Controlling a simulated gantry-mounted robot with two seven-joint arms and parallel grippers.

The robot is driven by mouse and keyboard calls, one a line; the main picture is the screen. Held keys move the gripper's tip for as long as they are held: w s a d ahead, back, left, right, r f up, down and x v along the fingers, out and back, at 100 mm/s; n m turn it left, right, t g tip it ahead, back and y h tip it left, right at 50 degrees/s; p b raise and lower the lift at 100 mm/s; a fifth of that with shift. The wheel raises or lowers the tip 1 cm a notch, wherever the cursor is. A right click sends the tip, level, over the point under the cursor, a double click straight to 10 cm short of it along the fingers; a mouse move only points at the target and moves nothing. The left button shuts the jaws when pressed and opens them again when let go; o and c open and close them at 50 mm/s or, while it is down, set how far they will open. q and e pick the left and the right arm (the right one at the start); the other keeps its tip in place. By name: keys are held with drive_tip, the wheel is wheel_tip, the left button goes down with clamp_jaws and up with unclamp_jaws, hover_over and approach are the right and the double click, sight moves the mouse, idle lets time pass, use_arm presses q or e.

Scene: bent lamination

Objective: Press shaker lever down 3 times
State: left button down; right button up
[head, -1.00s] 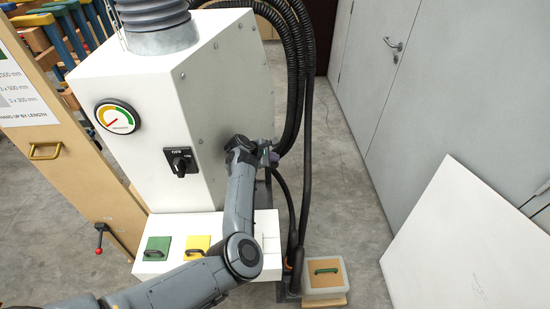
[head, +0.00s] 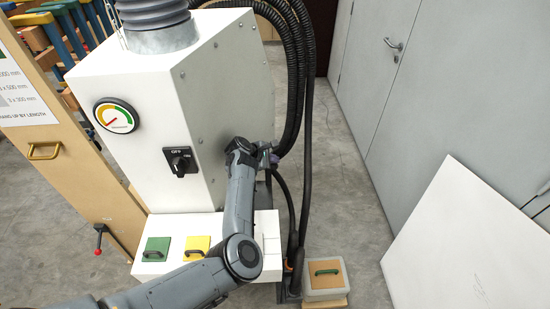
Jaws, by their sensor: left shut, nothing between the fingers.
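The white dust extractor machine (head: 145,110) stands left of centre, with a gauge (head: 116,116) and a black switch (head: 180,161) reading OFF on its front. My left gripper (head: 269,159) is shut and empty at the machine's right side, below the black hoses. My forearm and wrist hide part of the machine's lower right side. I cannot clearly make out the shaker lever; it may be hidden by my gripper. My right gripper is not in view.
Black hoses (head: 296,80) run down just beyond my gripper. A lidded box (head: 323,285) sits on the floor at the lower right. A white panel (head: 465,245) leans at the right.

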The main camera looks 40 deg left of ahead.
use_arm(q)
drive_tip(key=shift+d, duration=0.1)
idle(0.5)
drive_tip(key=shift+r+p, duration=2.35)
drive_tip(key=shift+r, duration=0.05)
wheel_tip(320, 180, up, 5)
drive_tip(key=p, duration=0.4)
drive_tip(key=shift+p, duration=0.3)
